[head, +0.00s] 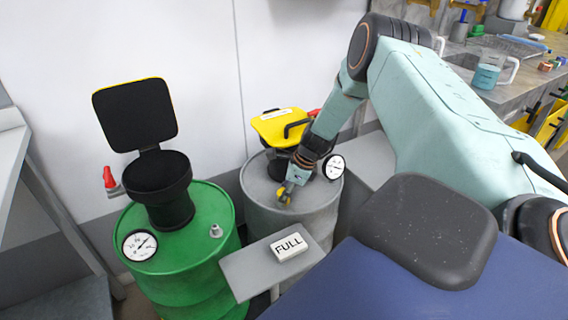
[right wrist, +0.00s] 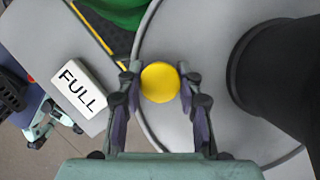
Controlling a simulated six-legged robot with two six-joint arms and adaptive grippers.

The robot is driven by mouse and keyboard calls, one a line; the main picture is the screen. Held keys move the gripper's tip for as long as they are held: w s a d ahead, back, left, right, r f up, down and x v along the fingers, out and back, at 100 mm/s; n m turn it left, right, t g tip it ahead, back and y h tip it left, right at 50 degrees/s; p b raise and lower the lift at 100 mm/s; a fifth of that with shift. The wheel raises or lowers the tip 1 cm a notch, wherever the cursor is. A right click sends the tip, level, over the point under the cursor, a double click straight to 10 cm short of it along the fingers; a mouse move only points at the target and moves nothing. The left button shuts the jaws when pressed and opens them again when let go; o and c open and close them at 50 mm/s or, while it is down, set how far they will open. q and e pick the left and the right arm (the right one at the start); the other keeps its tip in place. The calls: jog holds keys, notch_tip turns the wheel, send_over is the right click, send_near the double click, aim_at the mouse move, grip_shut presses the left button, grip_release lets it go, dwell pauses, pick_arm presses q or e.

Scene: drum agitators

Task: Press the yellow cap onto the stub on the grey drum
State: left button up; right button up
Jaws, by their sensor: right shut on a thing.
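My right gripper (head: 286,196) is shut on the round yellow cap (head: 284,193), low over the front of the grey drum's (head: 268,200) top. In the right wrist view, the cap (right wrist: 160,82) sits between the two fingertips of the right gripper (right wrist: 160,84), with the grey drum lid behind it. No stub shows on the grey drum; the cap and fingers may hide it. I cannot tell whether the cap touches anything below. A teal and black part of mine at the wrist view's left edge may be my left gripper, but its jaws are unclear.
A dial gauge (head: 333,167) and a black agitator with a yellow lid (head: 277,127) stand on the grey drum. The green drum (head: 190,275) at left bears a small grey stub (head: 215,231). A white FULL block (head: 289,247) lies on a grey shelf (head: 240,272) in front.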

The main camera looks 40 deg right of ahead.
jog(key=shift+s+f+b, duration=0.1)
jog(key=shift+f+b, duration=0.4)
jog(key=shift+f, duration=0.05)
dwell(0.7)
jog(key=shift+c, duration=0.2)
jog(key=shift+f, duration=0.1)
jog(key=shift+c, duration=0.8)
jog(key=o, duration=1.1)
jog(key=shift+f, duration=0.1)
